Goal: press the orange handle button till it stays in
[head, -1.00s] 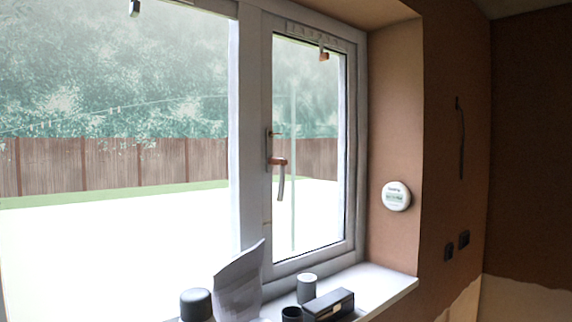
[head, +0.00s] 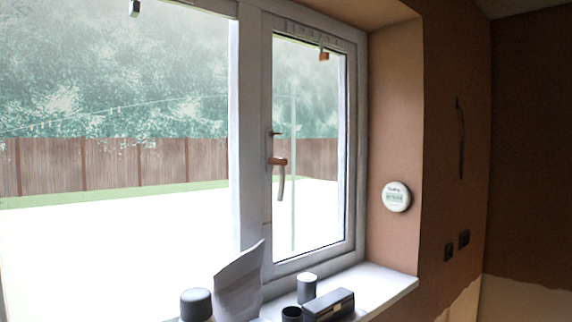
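The orange handle button (head: 279,161) is on the window handle, at the top of its pale curved lever (head: 281,187). The handle hangs down on the left side of the right window sash (head: 355,190). The sash looks closed in its frame. From here I cannot tell how far in the button sits. Neither of my grippers is in view.
The white sill (head: 385,285) holds a dark-lidded jar (head: 196,304), a grey pouch (head: 239,287), a small grey cup (head: 307,288), a dark cup (head: 291,314) and a black box (head: 329,304). A round white device (head: 397,197) is on the reveal wall.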

